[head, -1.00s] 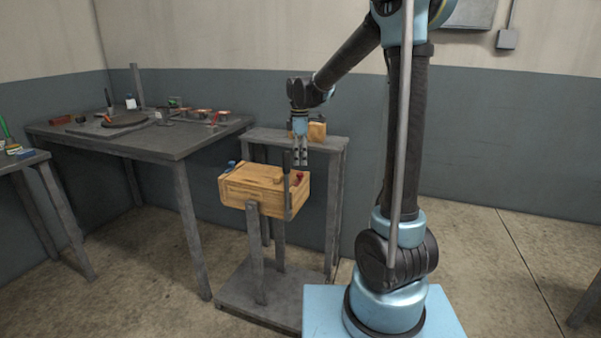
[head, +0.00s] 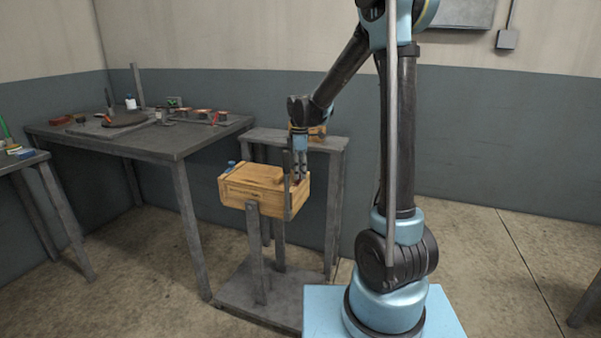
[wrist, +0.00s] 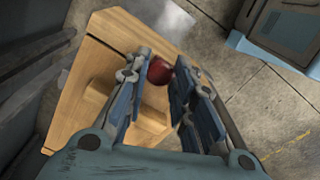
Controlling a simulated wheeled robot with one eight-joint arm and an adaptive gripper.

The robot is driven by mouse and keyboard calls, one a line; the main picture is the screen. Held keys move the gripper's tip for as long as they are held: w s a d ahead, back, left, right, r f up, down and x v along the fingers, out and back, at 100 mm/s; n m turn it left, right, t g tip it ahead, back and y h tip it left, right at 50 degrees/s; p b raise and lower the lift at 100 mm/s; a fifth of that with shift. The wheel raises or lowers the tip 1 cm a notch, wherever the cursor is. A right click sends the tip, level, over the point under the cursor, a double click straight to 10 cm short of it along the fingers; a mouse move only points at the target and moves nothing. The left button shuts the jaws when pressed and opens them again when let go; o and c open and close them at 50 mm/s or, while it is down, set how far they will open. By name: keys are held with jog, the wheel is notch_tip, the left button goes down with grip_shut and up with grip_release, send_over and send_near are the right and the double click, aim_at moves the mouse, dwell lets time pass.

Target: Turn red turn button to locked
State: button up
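The red turn button (wrist: 160,70) is on the top of the wooden box, near one corner. In the wrist view it shows between the tips of my gripper (wrist: 157,80). Both fingers are apart, one on each side of the button; I cannot tell whether they touch it. In the head view my gripper (head: 299,176) points down at the right end of the wooden box (head: 240,190), and it hides the red button there. A blue knob (head: 231,164) sits at the box's left end.
The box stands on a grey post stand (head: 257,255). An upright dark post (head: 287,185) stands close in front of my gripper. Behind is a narrow grey table (head: 325,145). A workbench (head: 150,142) with several small items is at left.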

grip_shut()
jog(key=m, duration=0.4)
jog(key=shift+m, duration=0.3)
jog(key=m, duration=0.4)
jog(key=shift+m, duration=0.3)
jog(key=m, duration=0.4)
jog(key=shift+w+m, duration=0.1)
jog(key=shift+m, duration=2.3)
